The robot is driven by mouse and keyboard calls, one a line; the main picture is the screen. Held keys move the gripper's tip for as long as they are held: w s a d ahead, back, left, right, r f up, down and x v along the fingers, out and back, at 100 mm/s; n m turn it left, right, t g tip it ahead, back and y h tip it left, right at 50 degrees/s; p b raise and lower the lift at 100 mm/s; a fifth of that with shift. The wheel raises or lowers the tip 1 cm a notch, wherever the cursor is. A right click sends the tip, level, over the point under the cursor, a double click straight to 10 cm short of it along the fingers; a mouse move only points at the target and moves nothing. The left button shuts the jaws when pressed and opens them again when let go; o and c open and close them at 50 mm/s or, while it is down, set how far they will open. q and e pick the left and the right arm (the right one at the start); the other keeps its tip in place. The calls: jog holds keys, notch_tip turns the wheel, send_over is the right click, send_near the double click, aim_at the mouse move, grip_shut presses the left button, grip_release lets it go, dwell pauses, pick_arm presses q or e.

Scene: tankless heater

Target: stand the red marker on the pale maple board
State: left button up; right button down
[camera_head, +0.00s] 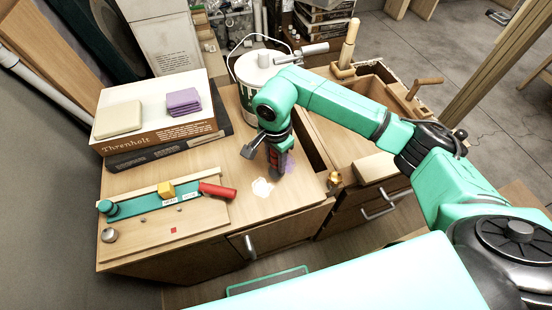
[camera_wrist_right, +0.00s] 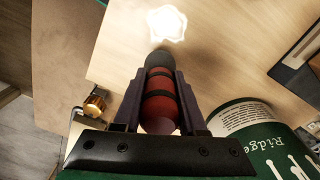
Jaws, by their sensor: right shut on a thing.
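My right gripper (camera_head: 277,168) points down over the wooden bench top, right of the pale maple board (camera_head: 190,223). It is shut on a red marker (camera_wrist_right: 158,104), a red cylinder with dark bands and a dark rounded end. In the head view the marker is mostly hidden by the fingers. Whether it touches the bench is not clear. The board carries a teal strip (camera_head: 145,206), a yellow block (camera_head: 166,190) and a small red square (camera_head: 173,230). My left gripper is not in view.
A glowing white patch (camera_head: 262,187) lies on the bench between gripper and board. A large box (camera_head: 155,122) with a purple stack (camera_head: 183,102) stands behind the board. A white and green can (camera_head: 262,75) stands behind the gripper. A brass knob (camera_head: 335,178) is to the right.

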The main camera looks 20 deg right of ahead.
aim_at(276, 168)
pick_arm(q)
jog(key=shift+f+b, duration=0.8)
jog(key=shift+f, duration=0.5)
pick_arm(e)
jog(key=shift+w+f, duration=0.1)
jog(key=shift+f, duration=1.3)
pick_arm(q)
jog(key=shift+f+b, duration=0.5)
pick_arm(e)
jog(key=shift+f, duration=0.5)
jog(key=shift+c, duration=2)
grip_release()
jog(key=shift+r, duration=0.1)
notch_tip(276, 168, up, 14)
jog(key=shift+a+f+b, duration=0.15)
jog(key=shift+b, duration=1)
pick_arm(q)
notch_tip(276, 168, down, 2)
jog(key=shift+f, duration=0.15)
pick_arm(e)
jog(key=shift+r, duration=0.4)
